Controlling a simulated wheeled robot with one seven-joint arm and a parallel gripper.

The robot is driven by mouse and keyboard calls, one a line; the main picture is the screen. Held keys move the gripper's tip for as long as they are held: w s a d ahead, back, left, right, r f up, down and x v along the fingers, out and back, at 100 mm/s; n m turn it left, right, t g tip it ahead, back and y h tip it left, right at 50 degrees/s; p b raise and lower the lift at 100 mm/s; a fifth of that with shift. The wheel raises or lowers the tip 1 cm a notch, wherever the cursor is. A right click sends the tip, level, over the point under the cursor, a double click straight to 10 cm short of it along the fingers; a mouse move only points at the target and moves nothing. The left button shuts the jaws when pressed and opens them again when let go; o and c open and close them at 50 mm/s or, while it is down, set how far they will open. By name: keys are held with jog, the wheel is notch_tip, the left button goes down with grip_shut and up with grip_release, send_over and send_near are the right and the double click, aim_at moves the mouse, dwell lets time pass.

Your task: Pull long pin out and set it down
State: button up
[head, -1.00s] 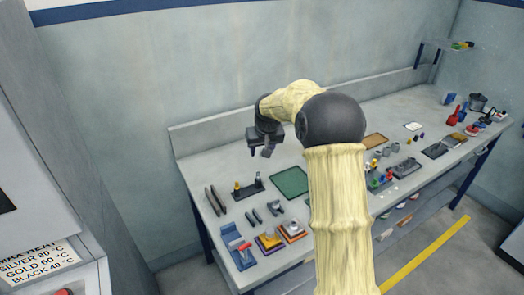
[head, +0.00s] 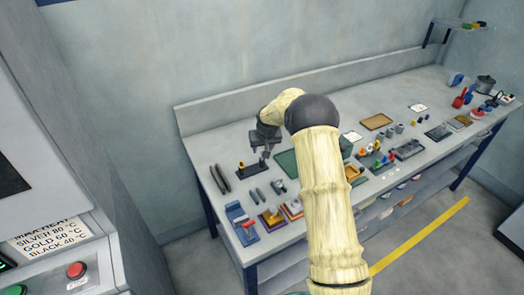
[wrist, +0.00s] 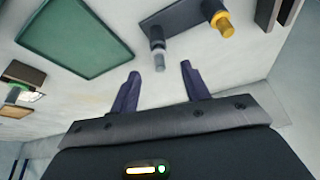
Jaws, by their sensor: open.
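A dark rack (head: 252,170) stands on the bench, left of the green mat. It holds a grey pin (wrist: 159,58) and a shorter-looking yellow knobbed pin (wrist: 222,24), both upright. I cannot tell for sure which is the long pin; the grey one seems slimmer. My gripper (wrist: 160,74) is open and empty, its two dark fingers pointing at the rack. In the wrist view the grey pin's tip shows just beyond the gap between the fingertips, apart from both. In the head view my gripper (head: 262,151) hangs over the rack's right end.
A green mat (wrist: 75,37) lies beside the rack. Two dark bars (head: 220,179) lie to its left. A blue fixture (head: 241,223) and coloured blocks (head: 271,217) stand towards the front edge. The bench behind the rack is clear up to the wall.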

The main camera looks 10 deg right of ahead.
aim_at(262, 150)
jog(key=shift+p+x, duration=0.45)
jog(key=shift+x, duration=1.85)
jog(key=shift+r, duration=0.1)
grip_shut()
jog(key=shift+r, duration=0.1)
jog(key=shift+r+n+y+p, duration=0.2)
jog(key=shift+n+y+p, duration=0.4)
jog(key=shift+n, duration=1.1)
jog(key=shift+r, duration=0.15)
